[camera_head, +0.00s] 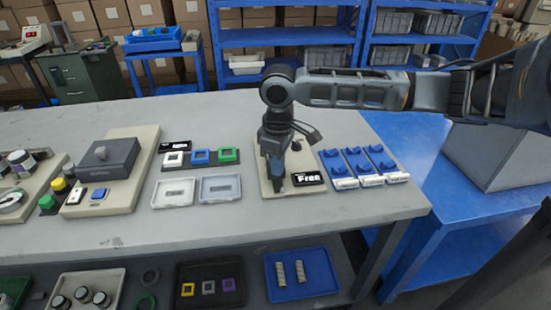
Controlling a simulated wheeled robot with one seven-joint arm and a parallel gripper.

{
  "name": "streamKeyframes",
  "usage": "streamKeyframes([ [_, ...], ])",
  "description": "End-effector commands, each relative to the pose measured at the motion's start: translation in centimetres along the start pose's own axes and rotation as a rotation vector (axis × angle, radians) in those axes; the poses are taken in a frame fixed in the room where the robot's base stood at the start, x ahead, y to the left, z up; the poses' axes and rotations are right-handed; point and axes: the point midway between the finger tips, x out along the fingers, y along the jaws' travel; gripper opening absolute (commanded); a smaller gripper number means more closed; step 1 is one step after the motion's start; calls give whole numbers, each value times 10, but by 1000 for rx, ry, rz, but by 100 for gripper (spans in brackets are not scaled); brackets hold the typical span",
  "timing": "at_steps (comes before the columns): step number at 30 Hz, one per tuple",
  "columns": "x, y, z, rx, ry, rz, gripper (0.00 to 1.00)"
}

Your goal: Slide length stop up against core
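My gripper (277,180) points down over a beige board (287,193) at the right part of the grey table. Its fingertips are low, close to the board, beside a black label with white letters (308,178). The gripper is dark and small here, so I cannot tell whether it is open or shut. I cannot make out the length stop or the core. My gripper and wrist hide part of the board, including what lies between or behind the fingers.
Blue pieces in rows (357,162) stand right of the board. Two pale trays (220,199) and small coloured square frames (200,157) lie left. A dark grey box-like unit (108,158) stands further left. The table front (235,216) is clear.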

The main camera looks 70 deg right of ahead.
Motion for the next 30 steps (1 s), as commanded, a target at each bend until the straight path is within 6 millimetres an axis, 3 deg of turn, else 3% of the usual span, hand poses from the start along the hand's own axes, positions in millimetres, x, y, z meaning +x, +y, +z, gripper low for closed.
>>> streamKeyframes([
  [1, 8, -3, 3, 0, -13, -8, 0],
  [30, 12, 12, -6, 3, -15, -12, 0],
])
